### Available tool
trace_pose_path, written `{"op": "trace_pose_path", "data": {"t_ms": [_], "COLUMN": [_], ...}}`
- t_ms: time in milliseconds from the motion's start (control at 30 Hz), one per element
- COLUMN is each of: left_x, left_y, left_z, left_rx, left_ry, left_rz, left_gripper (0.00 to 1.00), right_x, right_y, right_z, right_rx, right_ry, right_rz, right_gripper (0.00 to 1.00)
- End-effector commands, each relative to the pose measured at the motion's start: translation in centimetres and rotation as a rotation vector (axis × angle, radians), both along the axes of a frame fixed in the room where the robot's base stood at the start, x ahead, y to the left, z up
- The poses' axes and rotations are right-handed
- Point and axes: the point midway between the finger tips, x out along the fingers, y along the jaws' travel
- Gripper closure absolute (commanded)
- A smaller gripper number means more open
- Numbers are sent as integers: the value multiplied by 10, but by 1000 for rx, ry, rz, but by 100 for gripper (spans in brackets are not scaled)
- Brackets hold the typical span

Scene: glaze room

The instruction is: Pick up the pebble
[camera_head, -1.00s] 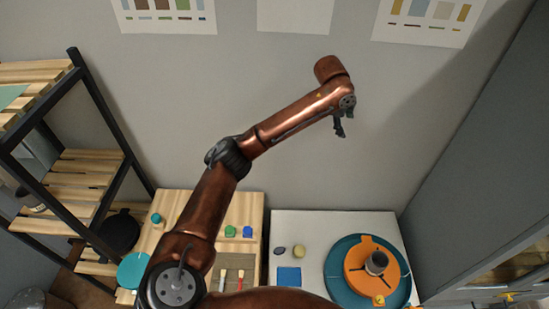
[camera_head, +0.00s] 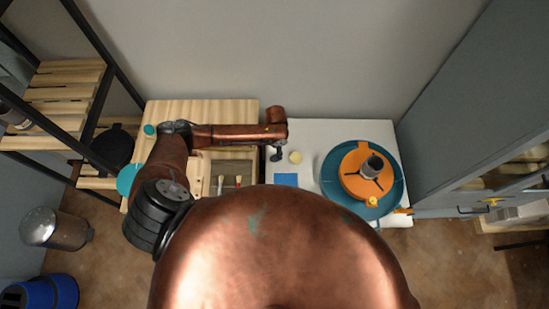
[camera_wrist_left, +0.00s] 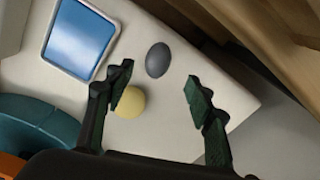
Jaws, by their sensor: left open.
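The pebble (camera_wrist_left: 158,60) is a smooth dark grey oval lying on the white table top (camera_wrist_left: 175,115). In the left wrist view it shows just beyond the fingertips and roughly between their lines. My left gripper (camera_wrist_left: 159,88) is open and empty. In the head view my left gripper (camera_head: 277,153) is above the left part of the white table (camera_head: 310,140), and I cannot make out the pebble from the dark fingers there. My right gripper is not in view.
A pale yellow round object (camera_head: 295,157) lies close to the gripper, by one finger in the wrist view. A blue square (camera_head: 286,180) lies nearby. A teal disc (camera_head: 394,185) with an orange piece (camera_head: 352,178) stands right. A wooden table (camera_head: 215,110) adjoins at left.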

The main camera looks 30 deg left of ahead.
Motion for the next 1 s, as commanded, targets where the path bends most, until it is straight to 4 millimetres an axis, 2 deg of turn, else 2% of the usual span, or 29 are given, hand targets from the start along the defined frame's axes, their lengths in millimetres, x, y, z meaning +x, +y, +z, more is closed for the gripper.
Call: {"op": "trace_pose_path", "data": {"t_ms": [433, 733, 1000], "left_x": [-4, -4, -4], "left_y": [-3, -2, -2], "left_z": [-55, -60, -59], "left_rx": [1, 1, 1], "left_ry": [1, 0, 0], "left_rz": [-2, -2, -2], "left_gripper": [50, 50, 69], "right_x": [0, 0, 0], "right_y": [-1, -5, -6], "right_z": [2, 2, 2], "right_rx": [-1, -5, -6], "right_ry": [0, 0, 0], "right_rz": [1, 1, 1], "right_gripper": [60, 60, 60]}}
